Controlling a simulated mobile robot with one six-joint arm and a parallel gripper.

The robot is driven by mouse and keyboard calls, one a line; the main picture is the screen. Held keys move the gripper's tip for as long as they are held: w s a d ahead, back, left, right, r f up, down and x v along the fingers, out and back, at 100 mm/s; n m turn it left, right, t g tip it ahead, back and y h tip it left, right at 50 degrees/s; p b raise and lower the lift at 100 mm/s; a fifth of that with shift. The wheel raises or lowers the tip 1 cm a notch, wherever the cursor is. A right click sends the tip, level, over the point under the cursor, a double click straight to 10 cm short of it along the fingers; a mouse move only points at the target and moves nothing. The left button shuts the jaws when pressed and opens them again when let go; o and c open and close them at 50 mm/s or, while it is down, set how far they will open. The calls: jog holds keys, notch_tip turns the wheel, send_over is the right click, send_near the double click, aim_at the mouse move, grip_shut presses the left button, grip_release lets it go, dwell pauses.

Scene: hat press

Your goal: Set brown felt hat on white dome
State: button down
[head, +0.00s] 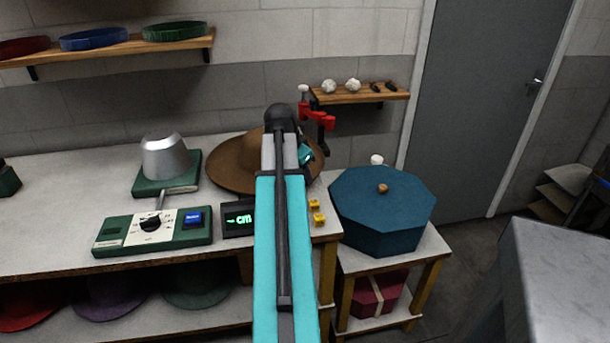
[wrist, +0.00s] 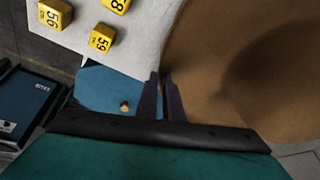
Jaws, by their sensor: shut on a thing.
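The brown felt hat (head: 228,168) is at the right end of the workbench in the head view, crown up, its right part hidden behind my arm. Whether it touches the bench or hangs just above it I cannot tell. In the wrist view its brim (wrist: 205,75) fills the right side. My gripper (wrist: 166,78) is shut on the brim's edge, with dark fingers. In the head view my arm mostly hides the gripper. A pale silver-grey dome (head: 165,157) with a flattish top stands bare on a green base, left of the hat. I see no clearly white dome.
A control box (head: 152,229) with a dial and a green-lit display (head: 238,220) stand in front. Yellow number blocks (head: 317,213) lie at the bench's right edge. A blue octagonal box (head: 383,208) stands right. A red clamp-like part (head: 318,117) rises behind the hat.

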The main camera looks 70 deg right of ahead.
jog(key=shift+f, duration=0.4)
jog(key=c, duration=1.8)
grip_release()
jog(key=shift+r, duration=0.1)
jog(key=shift+b+v, duration=0.5)
jog(key=shift+v, duration=6.35)
jog(key=shift+s+r, duration=0.1)
